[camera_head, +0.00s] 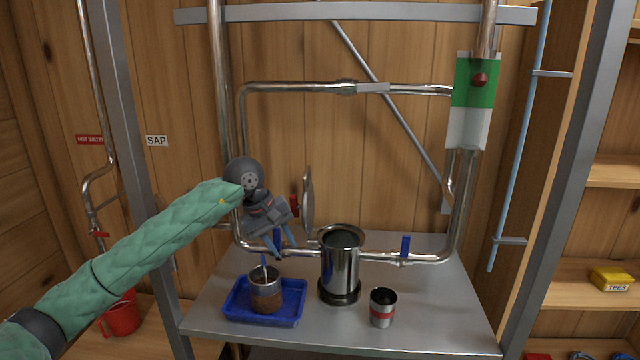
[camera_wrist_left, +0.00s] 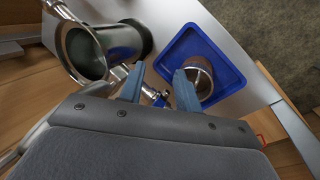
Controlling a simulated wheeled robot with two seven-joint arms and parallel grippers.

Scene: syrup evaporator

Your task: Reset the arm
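My left arm, in a green quilted sleeve, reaches in from the left in the head view. Its gripper (camera_head: 279,247) hangs above the back of the blue tray, left of the steel pot. The two blue fingers are apart with nothing between them. In the left wrist view the gripper (camera_wrist_left: 157,82) also shows its fingers spread, with the tray beyond them. My right gripper is in neither view.
A tall steel pot (camera_head: 340,265) and a red-banded cup (camera_head: 382,308) stand on the metal table (camera_head: 440,320). Pipes with blue-handled valves (camera_head: 405,246) run behind. The table's front right is clear.

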